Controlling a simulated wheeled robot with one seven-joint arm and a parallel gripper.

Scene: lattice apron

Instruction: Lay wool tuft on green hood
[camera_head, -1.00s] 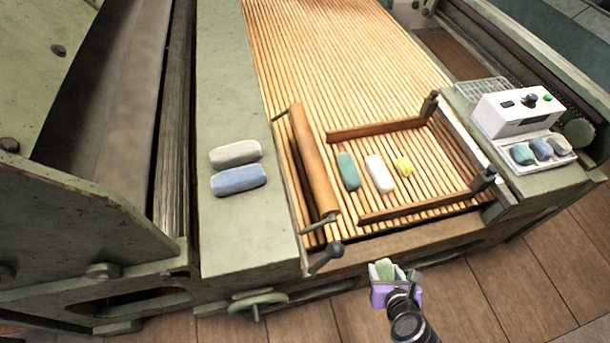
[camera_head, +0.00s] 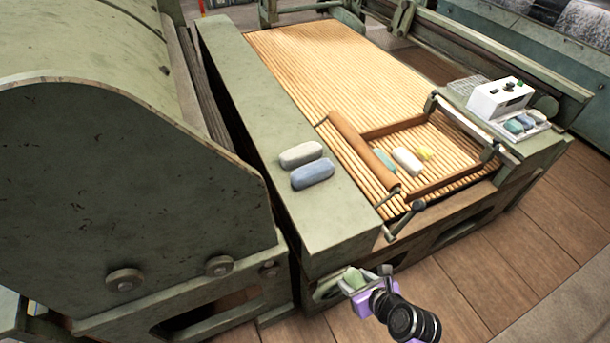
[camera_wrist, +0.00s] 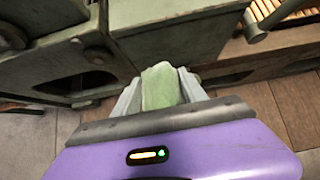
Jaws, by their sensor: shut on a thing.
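My gripper (camera_head: 355,281) is shut on a pale green wool tuft (camera_head: 353,278), held in front of the machine's front side, below the height of its top surfaces. In the wrist view the tuft (camera_wrist: 160,88) stands upright between the two grey fingers. The green hood (camera_head: 75,45) is the large curved cover at the upper left, with a tall side plate (camera_head: 130,180) in front of it. My gripper is to the right of the hood, well apart from it. No tuft shows on the visible part of the hood.
A grey tuft (camera_head: 300,154) and a blue tuft (camera_head: 312,173) lie on the flat green ledge (camera_head: 255,105). Teal, white and yellow tufts lie on the slatted apron (camera_head: 320,55) inside a wooden frame. A white scale (camera_head: 498,98) holds several tufts. A crank handle (camera_head: 415,206) sticks out in front.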

